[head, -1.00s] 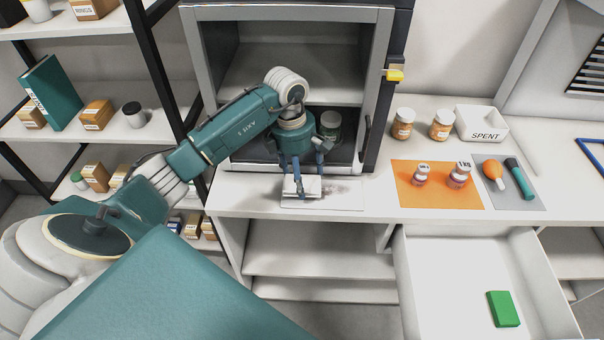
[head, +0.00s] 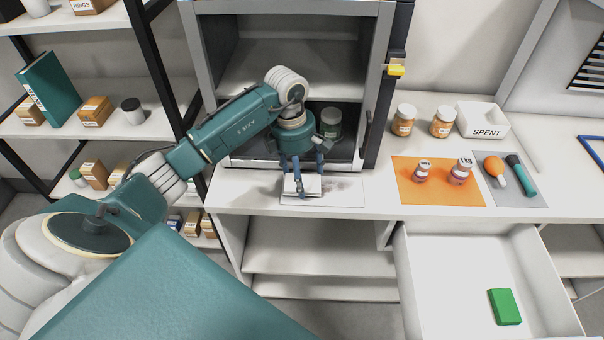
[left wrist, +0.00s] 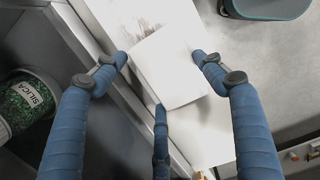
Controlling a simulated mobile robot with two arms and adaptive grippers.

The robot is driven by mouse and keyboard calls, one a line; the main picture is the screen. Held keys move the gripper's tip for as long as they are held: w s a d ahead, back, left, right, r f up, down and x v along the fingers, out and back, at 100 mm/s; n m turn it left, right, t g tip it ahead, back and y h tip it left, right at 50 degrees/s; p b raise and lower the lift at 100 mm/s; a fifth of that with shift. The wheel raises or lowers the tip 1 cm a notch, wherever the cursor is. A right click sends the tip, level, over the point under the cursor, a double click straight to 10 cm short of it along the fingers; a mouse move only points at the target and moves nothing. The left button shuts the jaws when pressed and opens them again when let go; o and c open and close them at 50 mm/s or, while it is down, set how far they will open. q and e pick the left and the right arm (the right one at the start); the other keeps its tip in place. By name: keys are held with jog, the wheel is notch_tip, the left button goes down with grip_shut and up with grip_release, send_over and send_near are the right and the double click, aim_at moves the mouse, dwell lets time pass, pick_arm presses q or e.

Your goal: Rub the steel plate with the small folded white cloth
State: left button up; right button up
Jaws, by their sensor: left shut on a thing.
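The small folded white cloth (head: 308,184) is between the fingers of my left gripper (head: 306,180), which is shut on it. In the left wrist view the cloth (left wrist: 170,68) shows as a pale square between the blue fingertips (left wrist: 160,60). The steel plate (head: 347,197) is a thin, pale sheet on the bench in front of the open cabinet. The cloth is over its left part, at or very near its surface. Grey smudges show on the plate right of the cloth, and at the top of the wrist view (left wrist: 140,12). My right gripper is not in view.
The open cabinet (head: 290,75) stands right behind, with a green-filled jar (head: 331,122) inside. To the right are an orange mat (head: 412,192) with two small jars, a grey mat (head: 527,199), and a SPENT tray (head: 487,131). An open drawer (head: 450,270) holds a green block (head: 504,307).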

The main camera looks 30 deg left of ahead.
pick_arm(q)
jog(key=shift+f+b, duration=0.3)
jog(key=shift+f, duration=0.15)
jog(key=shift+d, duration=0.1)
